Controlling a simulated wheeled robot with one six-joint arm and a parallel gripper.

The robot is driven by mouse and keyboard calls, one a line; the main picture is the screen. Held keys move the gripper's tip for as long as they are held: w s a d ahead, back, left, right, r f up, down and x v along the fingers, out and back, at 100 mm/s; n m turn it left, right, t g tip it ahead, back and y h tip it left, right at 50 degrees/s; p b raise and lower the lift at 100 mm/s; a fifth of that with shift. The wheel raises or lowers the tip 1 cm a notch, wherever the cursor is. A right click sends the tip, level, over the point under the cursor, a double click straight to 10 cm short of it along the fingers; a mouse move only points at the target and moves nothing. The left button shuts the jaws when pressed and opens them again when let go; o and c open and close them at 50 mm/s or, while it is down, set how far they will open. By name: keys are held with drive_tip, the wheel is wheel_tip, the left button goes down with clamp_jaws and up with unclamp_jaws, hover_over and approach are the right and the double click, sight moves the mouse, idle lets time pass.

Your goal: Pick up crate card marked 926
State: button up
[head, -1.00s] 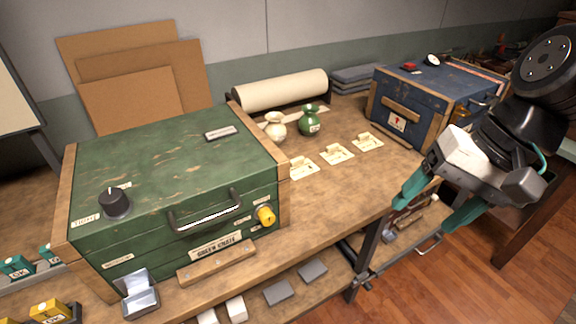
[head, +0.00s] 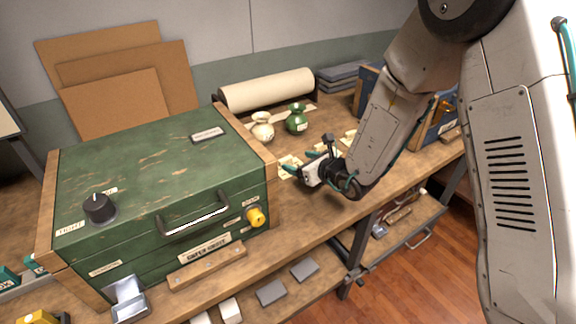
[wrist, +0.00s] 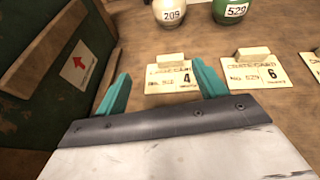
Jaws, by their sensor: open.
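Three cream crate cards lie on the bench, each with a small raised block at its back edge. In the wrist view the left card (wrist: 170,80) shows a large 4. Its smaller number is too blurred to read surely. The middle card (wrist: 255,72) shows a large 6, and the right card (wrist: 314,65) is cut off by the frame edge. My gripper (wrist: 160,74) is open, its teal fingers on either side of the left card, with nothing held. In the head view my gripper (head: 300,162) hangs over the cards and partly hides them.
The green crate (head: 150,180) stands close on the left. A cream vase (wrist: 171,12) marked 209 and a green vase (wrist: 235,10) marked 529 stand behind the cards. A paper roll (head: 265,89) lies at the back. The blue crate (head: 370,82) is at the right, partly behind my arm.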

sight(287, 160)
drive_tip(key=f, duration=0.1)
drive_tip(key=f+m, duration=0.1)
drive_tip(key=w, duration=0.1)
drive_tip(key=shift+d+f+h, duration=0.3)
drive_tip(key=shift+f+h, duration=0.1)
drive_tip(key=x, duration=0.7)
drive_tip(key=shift+w+a+r, duration=0.2)
drive_tip(key=shift+w+r, duration=0.05)
drive_tip(key=shift+r, duration=0.1)
drive_tip(key=c, duration=1.1)
